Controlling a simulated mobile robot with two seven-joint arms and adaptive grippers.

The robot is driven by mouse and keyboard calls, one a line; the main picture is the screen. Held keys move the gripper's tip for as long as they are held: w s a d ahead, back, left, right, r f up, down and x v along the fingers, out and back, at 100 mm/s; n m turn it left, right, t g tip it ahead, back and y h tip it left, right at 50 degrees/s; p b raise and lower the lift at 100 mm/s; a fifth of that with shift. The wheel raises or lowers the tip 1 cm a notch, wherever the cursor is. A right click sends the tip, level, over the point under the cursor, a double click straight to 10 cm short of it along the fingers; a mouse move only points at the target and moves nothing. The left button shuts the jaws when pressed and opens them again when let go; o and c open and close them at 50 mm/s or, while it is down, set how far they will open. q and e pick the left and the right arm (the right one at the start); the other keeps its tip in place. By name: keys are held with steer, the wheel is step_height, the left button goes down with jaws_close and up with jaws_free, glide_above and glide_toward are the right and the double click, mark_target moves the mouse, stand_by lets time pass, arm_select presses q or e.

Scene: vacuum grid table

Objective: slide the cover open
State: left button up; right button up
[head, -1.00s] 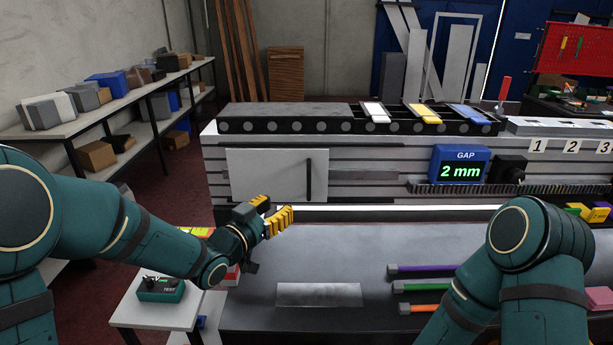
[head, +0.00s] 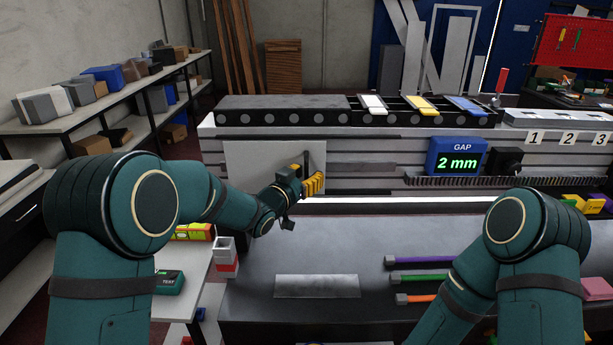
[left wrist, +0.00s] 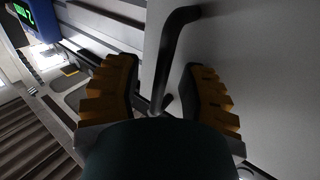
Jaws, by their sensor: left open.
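The cover (head: 255,160) is a flat pale grey panel on the front of the machine, with a dark upright bar handle near its right edge. In the left wrist view the black handle (left wrist: 168,60) runs between my fingers, and the cover (left wrist: 255,55) fills the right side. My left gripper (head: 308,183) is open in front of the cover's right part, and its yellow ribbed fingers (left wrist: 165,95) stand on either side of the handle. In the head view my gripper hides part of the handle.
A blue gap display (head: 457,158) reading 2 mm sits right of the cover. Purple, green and orange rods (head: 425,261) lie on the dark bench. A small side table (head: 190,280) holds a green tester and a level. A rail runs below the cover.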

arm_select(q)
jaws_close()
steer(key=shift+d, duration=0.1)
